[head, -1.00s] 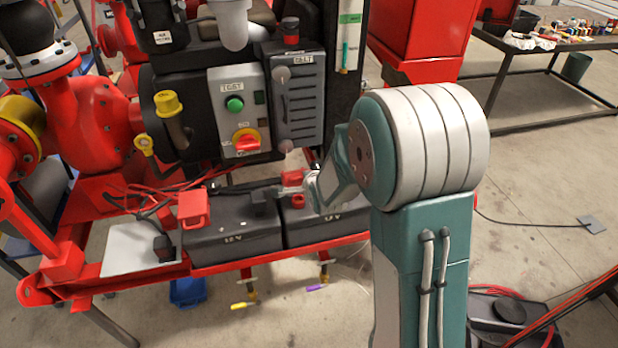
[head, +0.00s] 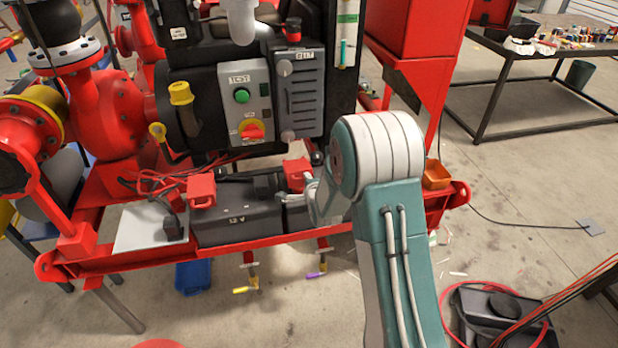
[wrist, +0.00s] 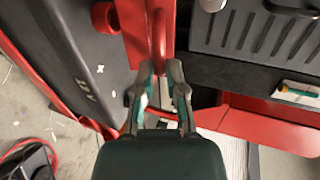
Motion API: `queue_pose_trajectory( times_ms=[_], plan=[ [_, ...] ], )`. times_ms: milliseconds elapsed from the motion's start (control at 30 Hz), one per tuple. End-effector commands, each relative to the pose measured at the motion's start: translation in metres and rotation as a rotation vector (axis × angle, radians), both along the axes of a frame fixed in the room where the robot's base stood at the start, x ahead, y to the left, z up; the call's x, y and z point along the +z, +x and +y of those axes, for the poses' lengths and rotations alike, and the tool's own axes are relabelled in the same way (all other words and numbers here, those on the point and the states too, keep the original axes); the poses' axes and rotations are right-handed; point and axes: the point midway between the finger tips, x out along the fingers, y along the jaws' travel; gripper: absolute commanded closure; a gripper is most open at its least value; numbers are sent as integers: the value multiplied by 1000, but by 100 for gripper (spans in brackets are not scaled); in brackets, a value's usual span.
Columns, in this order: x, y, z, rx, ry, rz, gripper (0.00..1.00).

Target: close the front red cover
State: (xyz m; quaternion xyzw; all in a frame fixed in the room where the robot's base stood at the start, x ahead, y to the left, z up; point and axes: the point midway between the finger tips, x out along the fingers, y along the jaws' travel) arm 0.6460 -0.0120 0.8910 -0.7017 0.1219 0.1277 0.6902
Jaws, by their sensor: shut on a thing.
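Two red covers sit on the black batteries in the head view. The left cover (head: 201,190) stands at the left end of the left battery (head: 237,212). The right cover (head: 296,172) stands beside my gripper (head: 311,190), over the right battery, which is mostly hidden by my arm. I cannot tell which cover is the front one. In the wrist view my gripper (wrist: 161,80) is closed around a narrow red part of the right cover (wrist: 137,35). The fingers hide the exact contact.
A grey ribbed panel (head: 299,98) and a test box (head: 243,105) stand just above and behind the batteries. A red frame rail (head: 280,240) runs along the front. Cables lie at the left. Open floor (head: 540,260) is at the right.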

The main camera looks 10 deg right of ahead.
Motion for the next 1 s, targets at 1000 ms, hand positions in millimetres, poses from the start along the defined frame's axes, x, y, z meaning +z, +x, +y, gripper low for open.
queue_pose_trajectory(
  times_ms=[1000],
  plan=[
    [-68, -6, 4, 10, 0, -112, 100]
  ],
)
